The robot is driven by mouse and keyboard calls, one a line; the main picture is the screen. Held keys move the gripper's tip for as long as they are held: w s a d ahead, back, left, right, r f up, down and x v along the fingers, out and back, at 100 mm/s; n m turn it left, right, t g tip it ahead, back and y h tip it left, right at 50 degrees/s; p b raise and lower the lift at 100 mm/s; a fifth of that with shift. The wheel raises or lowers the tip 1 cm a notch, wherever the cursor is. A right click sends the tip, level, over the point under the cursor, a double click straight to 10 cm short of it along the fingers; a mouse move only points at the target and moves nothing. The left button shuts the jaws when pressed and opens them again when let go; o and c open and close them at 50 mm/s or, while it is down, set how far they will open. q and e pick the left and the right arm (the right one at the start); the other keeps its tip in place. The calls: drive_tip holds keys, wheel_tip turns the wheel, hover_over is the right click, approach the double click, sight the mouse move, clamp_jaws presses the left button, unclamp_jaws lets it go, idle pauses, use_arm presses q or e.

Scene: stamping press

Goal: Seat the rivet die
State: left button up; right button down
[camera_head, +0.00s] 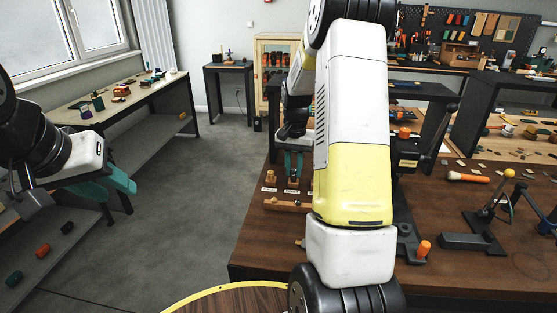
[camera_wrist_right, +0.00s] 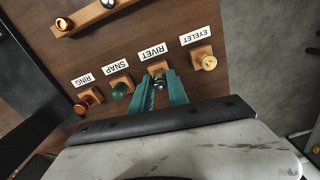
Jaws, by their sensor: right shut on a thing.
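The silver rivet die (camera_wrist_right: 160,83) stands at the wooden block (camera_wrist_right: 157,67) labelled RIVET, in the right wrist view. My right gripper (camera_wrist_right: 161,90) is shut on it, with one teal fingertip on each side. I cannot tell whether the die is lifted off its block. In the head view the right gripper (camera_head: 293,162) reaches down over the row of labelled blocks at the left of the brown table. The stamping press (camera_head: 408,155) is partly hidden behind my right arm. My left gripper (camera_head: 122,184) is open and empty, at the far left.
Beside the rivet block are the eyelet die (camera_wrist_right: 208,62), the green snap die (camera_wrist_right: 120,90) and the ring die (camera_wrist_right: 83,106). A wooden rail (camera_wrist_right: 92,17) lies parallel to them. An orange-handled tool (camera_head: 466,177) and a small stand (camera_head: 478,240) are on the table's right.

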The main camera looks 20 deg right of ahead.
sight(294, 171)
drive_tip(key=shift+f, duration=0.4)
drive_tip(key=c, duration=1.2)
unclamp_jaws()
wheel_tip(294, 171, up, 7)
drive_tip(key=shift+r, duration=0.45)
